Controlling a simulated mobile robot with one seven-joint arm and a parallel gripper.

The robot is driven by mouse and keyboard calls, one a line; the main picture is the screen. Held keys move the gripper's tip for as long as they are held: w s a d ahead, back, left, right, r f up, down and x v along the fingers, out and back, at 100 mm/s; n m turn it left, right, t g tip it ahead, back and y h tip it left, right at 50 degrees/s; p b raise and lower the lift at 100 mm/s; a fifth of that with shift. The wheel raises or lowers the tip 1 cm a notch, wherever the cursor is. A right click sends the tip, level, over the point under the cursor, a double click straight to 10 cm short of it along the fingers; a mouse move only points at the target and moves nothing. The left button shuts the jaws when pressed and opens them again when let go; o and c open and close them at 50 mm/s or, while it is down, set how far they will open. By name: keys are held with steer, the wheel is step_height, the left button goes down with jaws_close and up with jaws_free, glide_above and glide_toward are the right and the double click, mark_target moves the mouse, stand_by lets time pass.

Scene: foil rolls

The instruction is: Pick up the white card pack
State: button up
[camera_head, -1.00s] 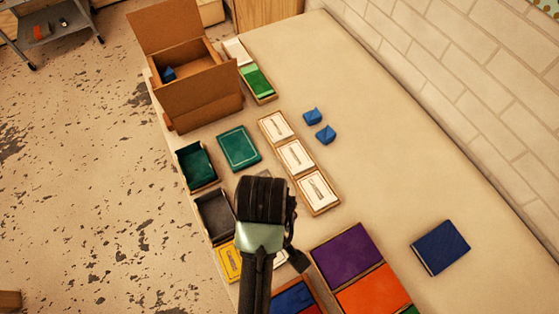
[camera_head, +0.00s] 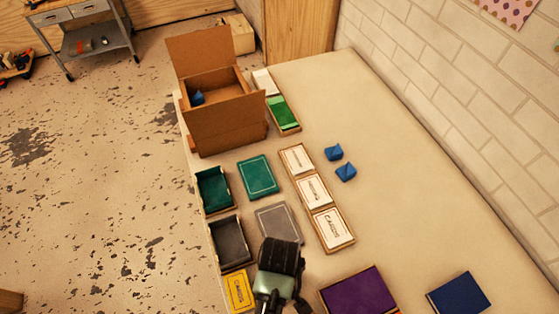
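Three white card packs with dark print lie in a row in a shallow brown tray (camera_head: 351,243): a far one (camera_head: 297,158), a middle one (camera_head: 313,190) and a near one (camera_head: 333,228). Another plain white piece (camera_head: 263,80) lies at the back, beside a green pack. My gripper (camera_head: 279,260) is seen from behind and above at the bottom centre, left of and nearer than the near white pack. It appears apart from that pack. Its fingertips are hidden, so I cannot see whether it is open or holds anything.
Left of the tray are a green pack (camera_head: 258,176), a grey pack (camera_head: 277,222), open green (camera_head: 213,187) and black (camera_head: 230,243) boxes and a yellow pack (camera_head: 239,290). An open cardboard box (camera_head: 226,131) stands behind. Purple (camera_head: 358,291) and blue (camera_head: 459,294) items lie near right.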

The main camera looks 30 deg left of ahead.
steer(key=shift+f, duration=0.25)
steer(key=shift+r, duration=0.1)
steer(key=c, duration=1.5)
